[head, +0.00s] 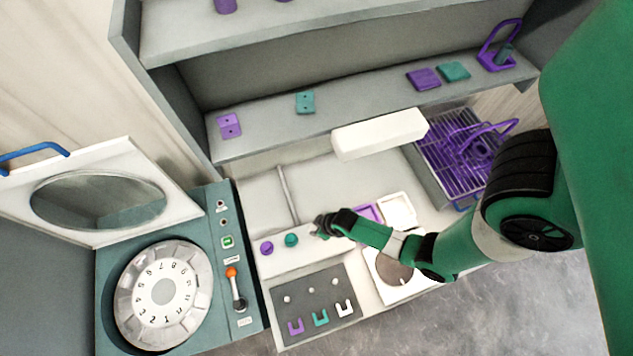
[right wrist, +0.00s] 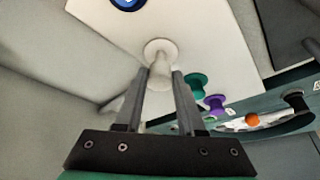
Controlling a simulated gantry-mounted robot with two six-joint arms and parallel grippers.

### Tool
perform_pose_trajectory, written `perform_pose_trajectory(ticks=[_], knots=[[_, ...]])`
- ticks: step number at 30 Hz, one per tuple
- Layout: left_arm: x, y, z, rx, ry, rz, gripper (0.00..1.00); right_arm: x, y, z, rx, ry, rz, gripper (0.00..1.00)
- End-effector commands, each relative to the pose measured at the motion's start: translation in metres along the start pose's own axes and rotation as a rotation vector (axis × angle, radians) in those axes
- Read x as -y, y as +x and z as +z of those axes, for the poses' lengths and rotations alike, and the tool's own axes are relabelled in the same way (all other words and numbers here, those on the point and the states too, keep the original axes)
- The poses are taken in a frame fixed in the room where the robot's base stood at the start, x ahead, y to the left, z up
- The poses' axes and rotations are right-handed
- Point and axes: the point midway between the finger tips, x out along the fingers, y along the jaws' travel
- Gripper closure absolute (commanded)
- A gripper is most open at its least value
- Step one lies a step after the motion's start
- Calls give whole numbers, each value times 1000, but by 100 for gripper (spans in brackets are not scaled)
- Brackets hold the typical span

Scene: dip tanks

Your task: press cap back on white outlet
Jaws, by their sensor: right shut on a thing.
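My right gripper (head: 320,226) is at the white panel (head: 264,262), just right of the teal cap (head: 291,240) and the purple cap (head: 266,248). In the right wrist view its fingers (right wrist: 157,76) are shut on the white cap (right wrist: 160,62). The cap's wide round end faces the white panel (right wrist: 205,42), and it looks close to or against it; I cannot tell whether it is seated. The white outlet is hidden behind the cap. In the head view my gripper covers the white cap. My left gripper is not in view.
A slim grey rod (head: 288,195) stands behind the caps. The grey plate (head: 318,306) in front holds purple, teal and white U-shaped pieces. A dial machine (head: 163,292) with an orange-tipped lever (head: 236,288) is at left. A purple rack (head: 462,150) and a shelf (head: 360,112) lie behind.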

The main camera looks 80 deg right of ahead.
Motion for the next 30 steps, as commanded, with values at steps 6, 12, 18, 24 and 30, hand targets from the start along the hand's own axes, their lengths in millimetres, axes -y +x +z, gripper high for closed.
perform_pose_trajectory(ticks=[6, 12, 18, 24, 30], knots=[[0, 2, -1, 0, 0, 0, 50, 0, 0, 0, 0, 0, 0, 100], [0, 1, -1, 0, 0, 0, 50, 0, 0, 0, 0, 0, 0, 100], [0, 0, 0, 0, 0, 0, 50, 0, 1, 0, 0, 0, 0, 100], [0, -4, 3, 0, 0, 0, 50, 0, 7, 3, 0, 0, 0, 100], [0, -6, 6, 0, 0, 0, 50, 0, 11, 4, 0, 0, 0, 100]])
